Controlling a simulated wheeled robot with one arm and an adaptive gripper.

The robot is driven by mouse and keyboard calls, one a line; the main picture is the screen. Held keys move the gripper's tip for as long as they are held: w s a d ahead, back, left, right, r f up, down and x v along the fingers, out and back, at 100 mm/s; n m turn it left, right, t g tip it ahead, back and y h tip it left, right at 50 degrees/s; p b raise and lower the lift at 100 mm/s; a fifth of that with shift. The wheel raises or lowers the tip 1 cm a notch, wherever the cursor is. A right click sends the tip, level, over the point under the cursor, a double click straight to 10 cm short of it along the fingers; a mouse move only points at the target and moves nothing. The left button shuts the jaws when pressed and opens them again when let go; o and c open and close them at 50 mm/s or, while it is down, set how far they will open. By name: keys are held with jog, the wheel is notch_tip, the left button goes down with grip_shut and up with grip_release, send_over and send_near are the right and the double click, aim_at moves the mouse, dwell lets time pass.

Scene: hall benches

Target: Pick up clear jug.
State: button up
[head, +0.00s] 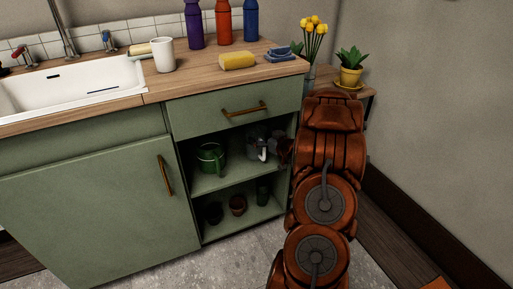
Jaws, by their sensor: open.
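A greyish, see-through vessel, which looks like the clear jug (253,142), stands on the upper shelf of the open green cabinet (222,181), at the shelf's right side. A pale handle-like part shows at its right. My gripper (277,147) is at the cabinet's right opening edge, close to the right of the jug. It is open, small and dark in this view, and partly hidden by my arm. I cannot tell whether its fingers touch the jug or reach around it.
A green pot (211,157) stands left of the jug. Small dark pots (237,205) are on the lower shelf. A drawer (236,108) is shut above. The wooden counter holds a white mug (164,55), a yellow sponge (237,61) and bottles. A plant table (369,97) stands behind my arm.

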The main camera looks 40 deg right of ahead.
aim_at(258, 133)
jog(key=b+x, duration=0.1)
jog(key=x, duration=0.2)
jog(key=shift+w+d+f, duration=0.1)
jog(key=shift+w+f, duration=0.15)
jog(key=shift+w, duration=0.05)
jog(key=c, duration=1.3)
